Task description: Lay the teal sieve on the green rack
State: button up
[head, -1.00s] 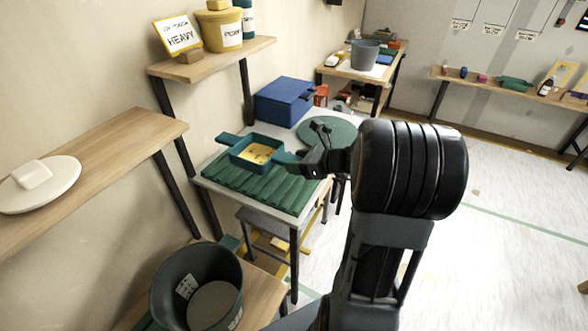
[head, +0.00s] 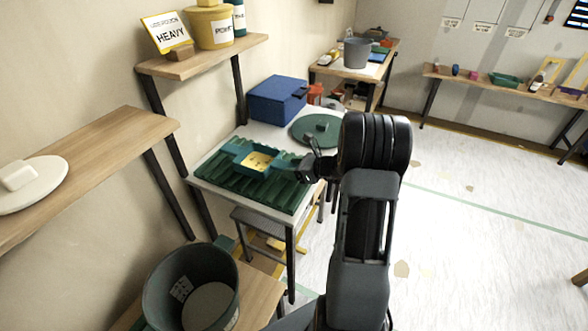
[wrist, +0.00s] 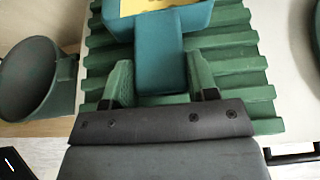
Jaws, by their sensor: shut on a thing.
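The teal sieve (head: 238,149) is a square box with a yellow inside and a handle on each side. It is level over the back part of the ribbed green rack (head: 247,190), low against the slats. I cannot tell if it touches them. My gripper (head: 304,168) is shut on the sieve's near handle. In the wrist view, the green fingers of my gripper (wrist: 160,80) stand on both sides of the teal handle (wrist: 158,62), with the slats of the green rack (wrist: 238,78) below. The top of the sieve is cut off there.
The rack lies on a white table (head: 297,133) with a blue box (head: 278,100) and a round green disc (head: 316,129) behind it. A dark bucket (head: 192,290) stands front left. Wooden shelves (head: 90,160) line the left wall.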

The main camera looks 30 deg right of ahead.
jog(key=shift+f, duration=0.15)
jog(key=o, duration=1)
